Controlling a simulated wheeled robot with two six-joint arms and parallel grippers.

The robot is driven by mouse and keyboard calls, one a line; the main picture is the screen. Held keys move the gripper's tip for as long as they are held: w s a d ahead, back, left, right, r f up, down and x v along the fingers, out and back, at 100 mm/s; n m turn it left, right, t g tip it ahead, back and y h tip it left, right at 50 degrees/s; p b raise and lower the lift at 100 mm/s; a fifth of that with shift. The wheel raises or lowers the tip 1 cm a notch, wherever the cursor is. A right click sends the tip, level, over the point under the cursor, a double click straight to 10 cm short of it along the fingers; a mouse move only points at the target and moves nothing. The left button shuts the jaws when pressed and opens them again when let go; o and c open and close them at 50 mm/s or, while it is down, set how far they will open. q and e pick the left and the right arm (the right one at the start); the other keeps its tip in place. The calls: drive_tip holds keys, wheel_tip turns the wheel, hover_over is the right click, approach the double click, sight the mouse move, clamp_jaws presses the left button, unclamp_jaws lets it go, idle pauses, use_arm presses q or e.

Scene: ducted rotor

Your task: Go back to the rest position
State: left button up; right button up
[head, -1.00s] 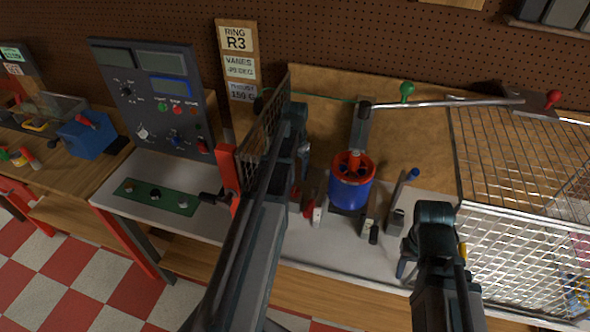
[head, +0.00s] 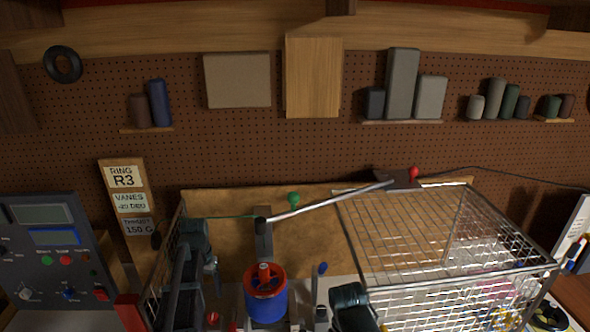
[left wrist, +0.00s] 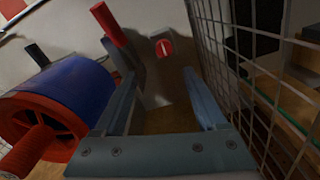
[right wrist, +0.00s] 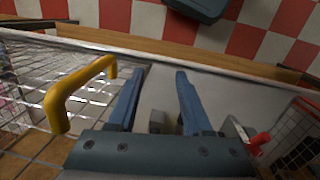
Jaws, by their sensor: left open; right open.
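My left gripper (head: 212,268) is left of the blue drum with the red rim (head: 265,302) in the head view, beside an upright mesh panel. In the left wrist view its jaws (left wrist: 160,80) are apart with nothing between them; the blue drum (left wrist: 70,95) lies to their left and the mesh (left wrist: 250,60) close on their right. My right gripper is at the bottom of the head view, right of the drum, with its fingertips hard to make out. In the right wrist view its jaws (right wrist: 160,75) are apart and empty above the grey bench top.
A wire cage (head: 430,240) stands close to my right arm; its yellow handle (right wrist: 80,88) is left of the right jaws. A metal bar (head: 335,200) spans behind the drum. A control panel (head: 55,250) stands at left. Shelves and pegboard (head: 330,155) fill the back.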

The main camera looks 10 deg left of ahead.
use_arm(q)
drive_tip(key=s+d, duration=0.6)
drive_tip(key=d, duration=0.4)
drive_tip(key=s+d, duration=0.5)
drive_tip(key=d, duration=0.4)
drive_tip(key=s+d+f+m+y+b, duration=0.1)
drive_tip(key=s+d+f+m+b, duration=0.2)
drive_tip(key=d+f+b, duration=0.7)
wheel_tip(320, 180, down, 3)
drive_tip(key=s+b, duration=0.2)
drive_tip(key=shift+d+r+b, duration=0.2)
drive_tip(key=shift+d+b, duration=0.1)
drive_tip(key=shift+b, duration=0.1)
use_arm(e)
wheel_tip(320, 180, down, 13)
use_arm(q)
drive_tip(key=shift+s, duration=0.1)
use_arm(e)
drive_tip(key=shift+r, duration=0.1)
